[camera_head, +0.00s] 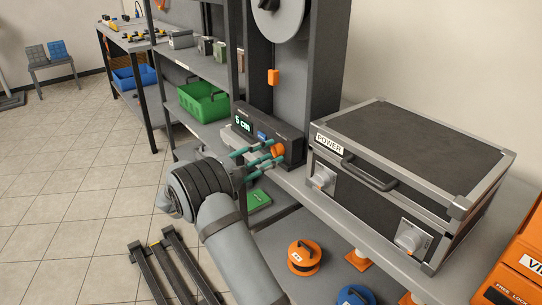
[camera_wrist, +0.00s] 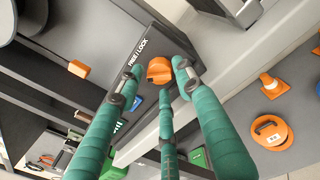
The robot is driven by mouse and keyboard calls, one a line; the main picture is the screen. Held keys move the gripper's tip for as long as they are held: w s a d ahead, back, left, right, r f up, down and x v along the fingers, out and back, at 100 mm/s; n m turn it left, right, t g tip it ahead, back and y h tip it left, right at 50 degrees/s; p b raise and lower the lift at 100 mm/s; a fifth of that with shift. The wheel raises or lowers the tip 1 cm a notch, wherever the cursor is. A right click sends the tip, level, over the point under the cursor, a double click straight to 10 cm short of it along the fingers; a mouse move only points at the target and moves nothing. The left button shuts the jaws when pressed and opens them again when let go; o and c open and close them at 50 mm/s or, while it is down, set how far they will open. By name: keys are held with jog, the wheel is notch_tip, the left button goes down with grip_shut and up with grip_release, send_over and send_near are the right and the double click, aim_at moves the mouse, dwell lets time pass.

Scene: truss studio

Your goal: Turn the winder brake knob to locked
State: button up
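The winder brake knob (camera_wrist: 159,71) is orange and sits on the dark winder panel (camera_wrist: 143,32) beside a white "FREE | LOCK" label (camera_wrist: 137,53). In the head view the knob (camera_head: 279,149) is at the panel's right end. My gripper (camera_wrist: 160,76) has three teal fingers, spread open around the knob. In the head view my gripper (camera_head: 263,153) is right in front of the panel. Gaps show between the fingers and the knob in the wrist view; I cannot tell whether any finger touches it. The knob's exact pointing direction is unclear.
The panel's display (camera_head: 243,124) reads "5 cm", with a blue button (camera_head: 262,135) next to it. An orange block (camera_head: 273,77) hangs above. A black POWER case (camera_head: 410,160) stands close on the right.

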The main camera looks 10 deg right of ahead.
jog(key=shift+w+d, duration=0.3)
jog(key=shift+d, duration=0.3)
jog(key=c, duration=0.3)
jog(key=c, duration=0.6)
